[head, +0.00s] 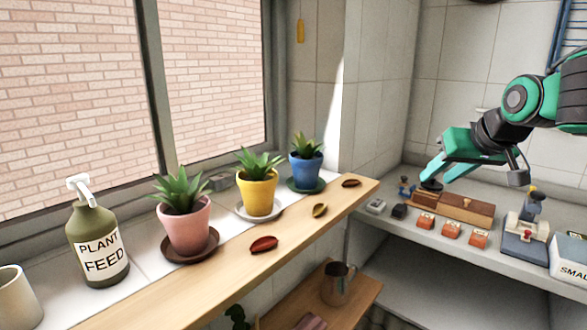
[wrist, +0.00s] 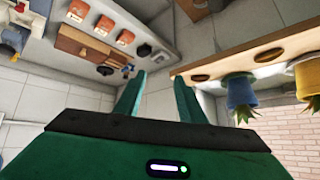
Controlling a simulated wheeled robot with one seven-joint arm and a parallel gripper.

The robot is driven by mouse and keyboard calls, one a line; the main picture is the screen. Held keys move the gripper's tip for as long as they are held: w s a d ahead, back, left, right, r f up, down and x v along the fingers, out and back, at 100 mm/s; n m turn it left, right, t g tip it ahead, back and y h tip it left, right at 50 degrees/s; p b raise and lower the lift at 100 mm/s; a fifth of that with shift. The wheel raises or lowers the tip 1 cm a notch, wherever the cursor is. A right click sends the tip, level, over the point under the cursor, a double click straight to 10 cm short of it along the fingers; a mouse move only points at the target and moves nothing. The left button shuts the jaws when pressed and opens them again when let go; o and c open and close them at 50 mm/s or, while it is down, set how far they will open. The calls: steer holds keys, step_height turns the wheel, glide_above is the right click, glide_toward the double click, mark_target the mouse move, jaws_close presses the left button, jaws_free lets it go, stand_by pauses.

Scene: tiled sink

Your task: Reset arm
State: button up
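My green gripper (head: 438,177) is at the right in the head view, raised over the back counter. Its two fingers stand apart with nothing between them, as the wrist view (wrist: 159,80) shows. The fingers appear in front of a wooden box (head: 466,209) and a small dark item by it; whether they touch anything cannot be told, but they look clear. The wrist picture is upside down, with the wooden box (wrist: 80,42) at its upper left.
The counter (head: 410,232) holds several orange blocks and a blue-grey device (head: 525,235). A metal jug (head: 338,284) stands below.

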steer(key=s+d+f+m+g, duration=0.2)
steer(key=s+f, duration=0.4)
steer(key=s, duration=0.4)
steer(key=s+d+f+m+g, duration=0.2)
steer(key=s+d+f+g, duration=0.1)
steer(key=s+f, duration=0.4)
steer(key=s+d+f+m+g, duration=0.2)
steer(key=s+f, duration=0.4)
steer(key=s, duration=0.8)
steer(key=shift+d+f+g+h, duration=0.25)
steer(key=shift+d+g+h, duration=0.25)
steer(key=shift+g, duration=0.5)
steer(key=shift+d, duration=0.1)
steer(key=shift+w+f, duration=0.25)
steer(key=shift+w, duration=0.3)
